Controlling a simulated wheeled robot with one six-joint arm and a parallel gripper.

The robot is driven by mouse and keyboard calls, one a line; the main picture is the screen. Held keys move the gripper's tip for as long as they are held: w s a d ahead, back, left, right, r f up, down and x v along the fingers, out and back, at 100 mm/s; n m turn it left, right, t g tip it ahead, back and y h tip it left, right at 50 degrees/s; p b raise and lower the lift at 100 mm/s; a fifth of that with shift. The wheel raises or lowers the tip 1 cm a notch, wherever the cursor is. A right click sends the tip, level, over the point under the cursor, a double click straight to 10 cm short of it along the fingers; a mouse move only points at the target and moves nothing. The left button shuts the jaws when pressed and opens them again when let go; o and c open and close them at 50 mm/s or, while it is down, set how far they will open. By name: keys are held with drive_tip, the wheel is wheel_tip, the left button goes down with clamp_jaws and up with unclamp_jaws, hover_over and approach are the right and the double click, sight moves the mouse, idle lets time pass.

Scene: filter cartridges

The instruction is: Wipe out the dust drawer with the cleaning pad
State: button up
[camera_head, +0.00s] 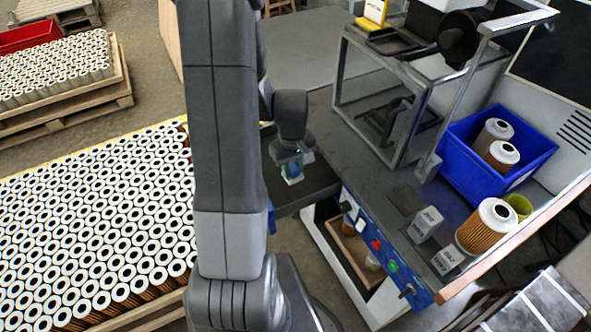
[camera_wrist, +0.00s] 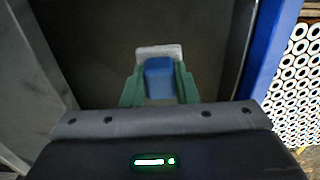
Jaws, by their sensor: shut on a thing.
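My gripper (camera_wrist: 158,72) is shut on the cleaning pad, which has a blue grip block and a pale grey-white pad (camera_wrist: 159,50) beyond the green fingertips. In the head view my gripper (camera_head: 290,160) is at the open dust drawer (camera_head: 313,192), with the pad's pale end (camera_head: 294,180) low over the drawer. The drawer is a dark, shallow tray sticking out from the bench on its left side. In the wrist view its dark inside (camera_wrist: 90,60) fills the area around the pad. I cannot tell whether the pad touches the drawer floor.
A blue strip (camera_wrist: 262,62) runs along the drawer's right side in the wrist view. On the bench are a metal frame (camera_head: 425,95), a blue crate (camera_head: 480,185) with filter cartridges and another cartridge (camera_head: 487,228). A pallet of cartridges (camera_head: 100,220) stands left of my arm.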

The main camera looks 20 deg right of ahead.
sight(293, 166)
drive_tip(key=shift+r+p, duration=1.55)
drive_tip(key=shift+r, duration=0.95)
